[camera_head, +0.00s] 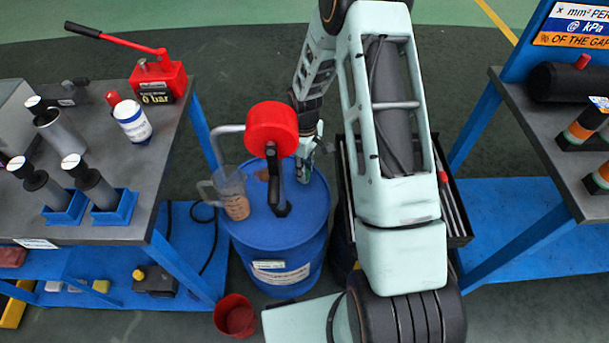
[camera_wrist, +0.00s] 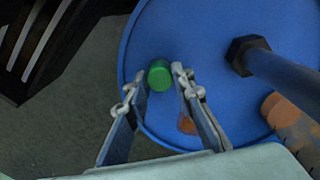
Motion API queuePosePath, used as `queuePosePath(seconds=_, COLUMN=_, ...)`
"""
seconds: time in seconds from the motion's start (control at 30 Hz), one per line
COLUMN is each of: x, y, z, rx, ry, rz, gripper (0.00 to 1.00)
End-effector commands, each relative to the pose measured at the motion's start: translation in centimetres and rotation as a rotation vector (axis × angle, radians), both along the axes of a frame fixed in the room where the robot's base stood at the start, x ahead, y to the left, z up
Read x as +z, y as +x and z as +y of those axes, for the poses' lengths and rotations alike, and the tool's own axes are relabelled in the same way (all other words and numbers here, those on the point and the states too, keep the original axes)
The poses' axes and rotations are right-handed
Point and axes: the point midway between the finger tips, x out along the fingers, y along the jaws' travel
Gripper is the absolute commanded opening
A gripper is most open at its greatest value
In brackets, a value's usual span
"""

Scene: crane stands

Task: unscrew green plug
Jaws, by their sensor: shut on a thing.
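The green plug (camera_wrist: 160,76) shows between my fingertips at the top of the blue drum (camera_head: 282,235), near the rim. The drum's blue top (camera_wrist: 205,35) fills much of the wrist view. My gripper (camera_wrist: 158,82) is shut on the plug, one finger on each side of it. Whether the plug is seated in the drum or lifted, I cannot tell. In the head view my gripper (camera_head: 303,170) is over the drum's right side, and the plug is hidden there.
A red pump (camera_head: 272,128) with a black handle stands on the drum. A clear jug (camera_head: 231,190) with brown contents is at its left. A red bucket (camera_head: 235,315) stands on the floor. Workbenches flank the drum on the left (camera_head: 105,232) and right (camera_head: 590,200).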

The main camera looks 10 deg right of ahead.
Motion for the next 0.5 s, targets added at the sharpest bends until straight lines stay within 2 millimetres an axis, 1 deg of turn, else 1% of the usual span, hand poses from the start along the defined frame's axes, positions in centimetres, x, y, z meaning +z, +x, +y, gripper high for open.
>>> queuePosePath(seconds=0.13, x=0.10, y=-0.02, z=0.02, rx=0.003, ry=0.001, rz=0.001, gripper=0.00)
queuePosePath(seconds=0.2, x=0.13, y=-0.03, z=0.03, rx=0.038, ry=0.001, rz=0.001, gripper=0.00)
queuePosePath(seconds=0.27, x=0.17, y=-0.04, z=0.03, rx=0.104, ry=0.002, rz=0.001, gripper=0.00)
queuePosePath(seconds=0.4, x=0.25, y=-0.07, z=-0.02, rx=0.307, ry=0.001, rz=0.002, gripper=0.00)
queuePosePath(seconds=0.5, x=0.26, y=-0.05, z=0.04, rx=0.409, ry=0.001, rz=0.002, gripper=0.00)
